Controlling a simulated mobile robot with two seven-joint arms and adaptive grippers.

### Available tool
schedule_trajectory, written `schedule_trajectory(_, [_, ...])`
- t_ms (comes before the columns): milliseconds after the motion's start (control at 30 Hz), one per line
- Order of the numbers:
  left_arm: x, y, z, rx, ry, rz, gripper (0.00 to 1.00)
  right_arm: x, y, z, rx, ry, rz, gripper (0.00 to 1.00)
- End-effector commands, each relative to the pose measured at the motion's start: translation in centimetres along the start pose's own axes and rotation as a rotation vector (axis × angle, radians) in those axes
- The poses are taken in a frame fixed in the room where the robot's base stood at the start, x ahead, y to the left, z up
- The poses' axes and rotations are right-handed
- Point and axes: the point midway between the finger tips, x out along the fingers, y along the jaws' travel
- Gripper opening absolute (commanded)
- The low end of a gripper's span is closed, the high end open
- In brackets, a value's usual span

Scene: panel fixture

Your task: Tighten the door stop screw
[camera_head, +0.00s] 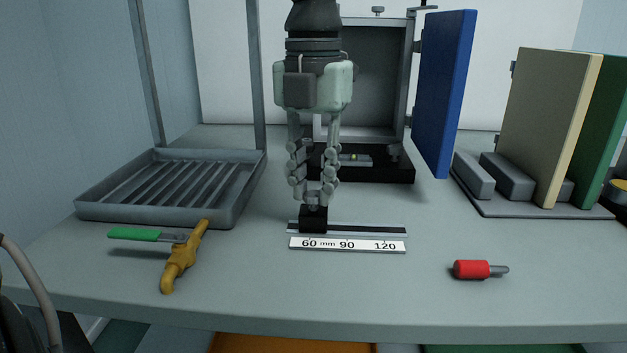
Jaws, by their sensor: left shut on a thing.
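The door stop is a small black block (313,220) on a dark rail (370,230) at the middle of the table. It sits at the rail's left end, above the 60 mark of the white scale strip (347,245). A grey screw knob (313,198) stands on top of the block. My left gripper (313,190) points straight down, shut on this knob; its fingertips partly hide it. I cannot tell how tight the screw is. My right gripper is not in view.
Behind stands a grey cabinet (404,80) with its blue door (447,95) swung open. A slotted tray (100,208) and a yellow-and-green handled tool (181,260) lie left. A red-handled piece (471,270) lies front right. Upright cream (550,120) and green panels (603,140) stand right.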

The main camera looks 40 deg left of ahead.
Motion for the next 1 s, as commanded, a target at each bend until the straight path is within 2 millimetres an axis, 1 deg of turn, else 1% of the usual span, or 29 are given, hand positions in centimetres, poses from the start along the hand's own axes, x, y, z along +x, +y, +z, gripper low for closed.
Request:
schedule_trajectory(167, [0.0, 0.0, -0.1, 0.167, 0.003, 0.000, 0.00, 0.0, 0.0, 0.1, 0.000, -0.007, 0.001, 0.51])
schedule_trajectory(433, [0.0, 0.0, -0.1, 0.424, 0.002, 0.000, 0.00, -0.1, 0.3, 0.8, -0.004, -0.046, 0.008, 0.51])
schedule_trajectory(733, [0.0, 0.1, -0.1, 0.709, 0.004, -0.002, 0.00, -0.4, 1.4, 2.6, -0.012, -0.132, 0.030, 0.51])
schedule_trajectory(800, [0.0, 0.1, -0.1, 0.776, 0.004, -0.001, 0.00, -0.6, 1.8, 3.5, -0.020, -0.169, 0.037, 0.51])
schedule_trajectory(1000, [0.0, 0.1, 0.0, 0.965, 0.003, -0.001, 0.00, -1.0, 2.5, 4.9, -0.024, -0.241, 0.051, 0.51])
